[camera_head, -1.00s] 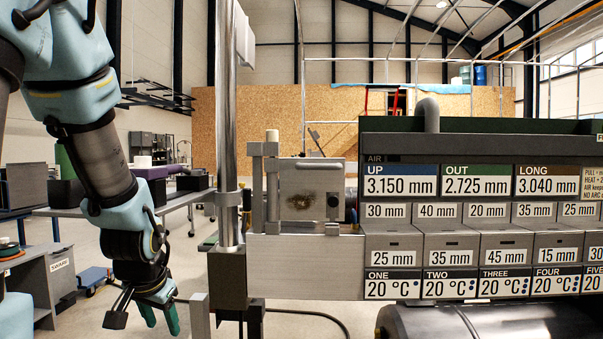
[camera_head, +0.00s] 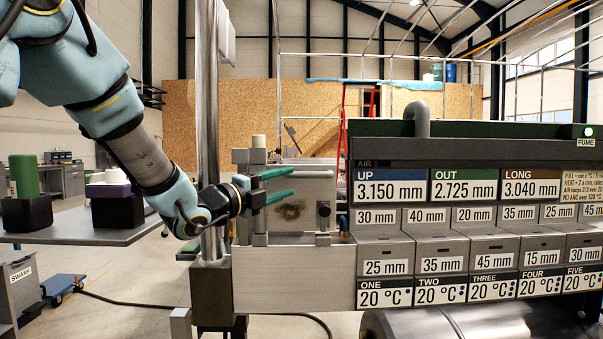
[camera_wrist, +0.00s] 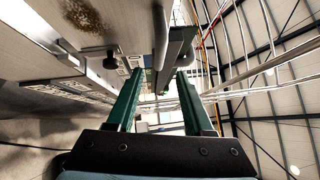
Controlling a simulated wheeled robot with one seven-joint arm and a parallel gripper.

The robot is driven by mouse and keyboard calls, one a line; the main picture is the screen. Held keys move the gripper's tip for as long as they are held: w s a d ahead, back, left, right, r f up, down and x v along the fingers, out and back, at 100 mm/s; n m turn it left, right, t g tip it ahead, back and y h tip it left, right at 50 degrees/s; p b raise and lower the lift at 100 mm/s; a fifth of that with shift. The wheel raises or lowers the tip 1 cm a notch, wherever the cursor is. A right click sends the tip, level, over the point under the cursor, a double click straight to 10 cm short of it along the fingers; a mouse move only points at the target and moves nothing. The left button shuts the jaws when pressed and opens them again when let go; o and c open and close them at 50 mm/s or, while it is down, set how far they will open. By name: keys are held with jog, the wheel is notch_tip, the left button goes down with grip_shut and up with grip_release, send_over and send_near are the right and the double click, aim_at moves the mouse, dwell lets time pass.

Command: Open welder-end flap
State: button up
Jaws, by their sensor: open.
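The welder-end flap appears to be the grey metal plate with a brown scorch mark (camera_head: 290,211), standing upright at the left end of the machine. Its scorched face also shows at the upper left of the wrist view (camera_wrist: 85,16). My gripper (camera_head: 292,184) is open, its two green fingers pointing right across the upper part of the plate. In the wrist view, a dark bar (camera_wrist: 172,60) lies beyond and between the open fingertips (camera_wrist: 160,72). I cannot tell whether the fingers touch anything. The plate's left edge is partly hidden by my gripper.
A tall steel post (camera_head: 208,110) stands just behind my wrist. The labelled panel (camera_head: 430,190) of the machine lies to the right, with a metal roller (camera_head: 450,325) below. A table (camera_head: 85,228) with dark blocks stands at left.

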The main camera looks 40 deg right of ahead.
aim_at(307, 176)
jog(key=d+p, duration=0.1)
jog(key=d, duration=0.2)
jog(key=d+p, duration=0.1)
jog(key=d, duration=0.2)
jog(key=w+d+r+p, duration=0.1)
jog(key=d, duration=0.2)
jog(key=shift+d+r+p, duration=0.1)
jog(key=shift+p, duration=0.3)
grip_shut()
dwell(0.9)
